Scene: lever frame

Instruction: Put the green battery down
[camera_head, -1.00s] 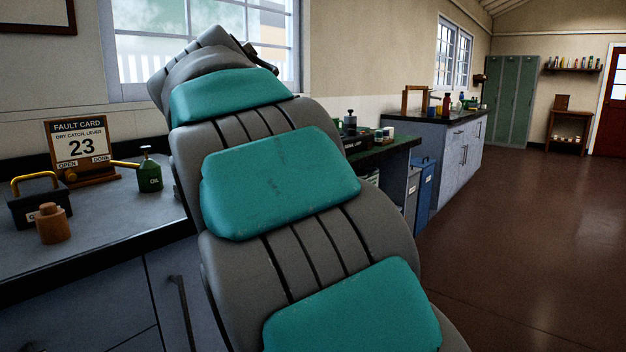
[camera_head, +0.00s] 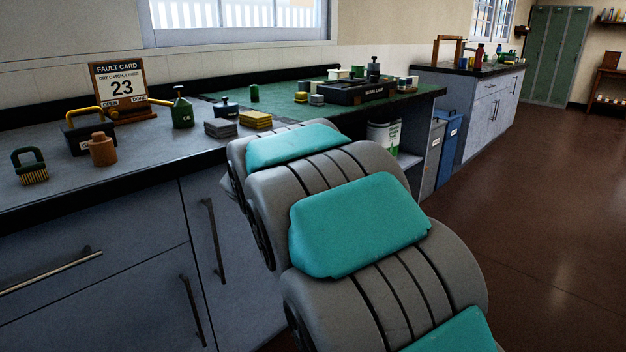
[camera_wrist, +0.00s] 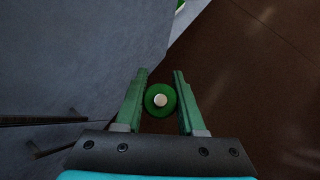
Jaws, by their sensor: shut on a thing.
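The green battery (camera_wrist: 151,106), seen end-on as a green disc with a pale round centre, sits between the green fingers of my gripper (camera_wrist: 161,78) in the wrist view. The gripper is shut on it. Behind it in that view are a grey cabinet face and the brown floor. In the head view my grey and teal arm hides the gripper and the held battery. A small green cylinder (camera_head: 254,93) stands on the green mat (camera_head: 232,105) on the counter.
Bins stand right of the counter; open floor lies beyond.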

